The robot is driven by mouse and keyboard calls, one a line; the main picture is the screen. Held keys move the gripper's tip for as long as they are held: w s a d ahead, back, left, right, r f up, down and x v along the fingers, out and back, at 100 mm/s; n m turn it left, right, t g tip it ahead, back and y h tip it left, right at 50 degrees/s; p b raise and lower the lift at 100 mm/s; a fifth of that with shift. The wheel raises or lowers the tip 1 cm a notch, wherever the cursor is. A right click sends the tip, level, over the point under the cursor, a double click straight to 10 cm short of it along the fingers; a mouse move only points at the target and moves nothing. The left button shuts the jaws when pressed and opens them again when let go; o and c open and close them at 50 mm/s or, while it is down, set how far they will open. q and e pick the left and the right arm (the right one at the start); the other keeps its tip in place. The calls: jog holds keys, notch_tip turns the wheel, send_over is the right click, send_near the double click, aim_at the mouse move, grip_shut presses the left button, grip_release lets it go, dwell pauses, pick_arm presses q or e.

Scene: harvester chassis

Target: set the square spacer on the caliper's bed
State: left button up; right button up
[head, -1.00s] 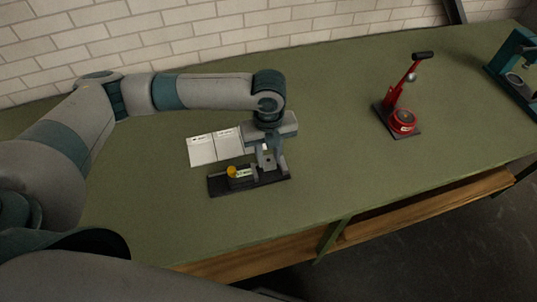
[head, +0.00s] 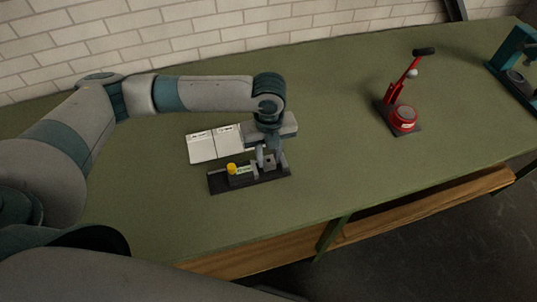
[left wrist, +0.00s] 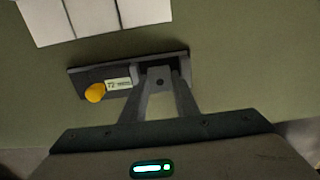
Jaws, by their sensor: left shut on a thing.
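The caliper (head: 219,183) lies on the green bench, a long dark base with a yellow knob (head: 232,168) and a small pale label or display. It also shows in the left wrist view (left wrist: 88,76), knob at its left end. My left gripper (head: 268,163) points down over the right part of the caliper. It is shut on the square spacer (left wrist: 160,80), a small grey square with a dark hole, seen between the fingertips above the bed. Whether the spacer touches the bed cannot be told. My right gripper is not in view.
White cards (head: 202,147) lie behind the caliper. A red lever press (head: 403,118) stands to the right, and a teal machine (head: 517,62) at the far right. The bench between caliper and red press is clear. The bench's front edge is close in front.

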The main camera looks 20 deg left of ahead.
aim_at(268, 160)
pick_arm(q)
jog(key=shift+p, duration=0.8)
dwell(1.0)
jog(key=shift+f, duration=0.75)
dwell(0.5)
jog(key=o, duration=1.2)
jog(key=shift+c, duration=0.2)
jog(key=shift+w+r+b, duration=0.2)
jog(key=shift+r+b, duration=0.2)
jog(key=shift+r, duration=0.1)
notch_tip(268, 160, up, 16)
jog(key=b, duration=0.4)
jog(key=shift+s+r, duration=0.2)
